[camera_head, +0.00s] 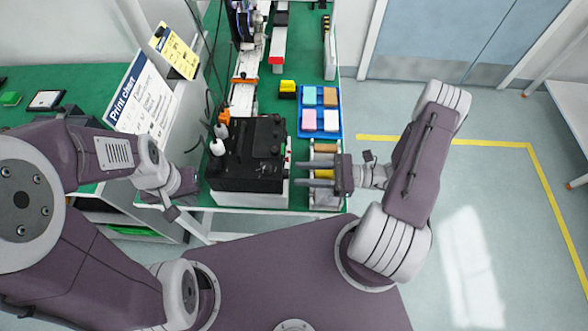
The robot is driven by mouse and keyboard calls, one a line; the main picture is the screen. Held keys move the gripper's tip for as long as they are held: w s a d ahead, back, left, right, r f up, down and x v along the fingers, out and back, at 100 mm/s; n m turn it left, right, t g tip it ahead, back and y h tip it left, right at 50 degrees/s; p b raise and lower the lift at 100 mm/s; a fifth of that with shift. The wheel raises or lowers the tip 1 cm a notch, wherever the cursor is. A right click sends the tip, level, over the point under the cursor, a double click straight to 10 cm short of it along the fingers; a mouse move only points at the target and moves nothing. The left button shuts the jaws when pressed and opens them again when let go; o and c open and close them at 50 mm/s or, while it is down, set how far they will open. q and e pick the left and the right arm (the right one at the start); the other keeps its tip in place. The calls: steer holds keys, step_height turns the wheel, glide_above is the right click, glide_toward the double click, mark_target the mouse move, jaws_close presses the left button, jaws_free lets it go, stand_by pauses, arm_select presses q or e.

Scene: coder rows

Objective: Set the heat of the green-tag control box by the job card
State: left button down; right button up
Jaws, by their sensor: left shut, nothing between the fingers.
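A black-topped control box (250,150) with a pale base sits on the near end of the green bench. Dark knobs show on its top; I cannot make out a green tag or a heat setting. A yellow card (174,51) with small print stands at the upper left, its text too small to read. My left gripper (172,212) is shut, left of the box and apart from it; its fingertips are hard to see. My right gripper (299,173) is open, its fingers pointing left, close to the box's right side. A yellow item shows between or below these fingers.
A white Print chart board (142,97) stands left of the bench. A blue tray (320,134) with several coloured blocks lies behind my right gripper. White bottles (217,147) stand at the box's left edge. Clear floor (490,200) lies to the right.

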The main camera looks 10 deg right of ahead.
mark_target(285, 174)
steer(key=x, duration=0.3)
steer(key=shift+s, duration=0.25)
steer(key=shift+w, duration=0.1)
steer(key=shift+c, duration=0.5)
jaws_close()
steer(key=shift+r, duration=0.1)
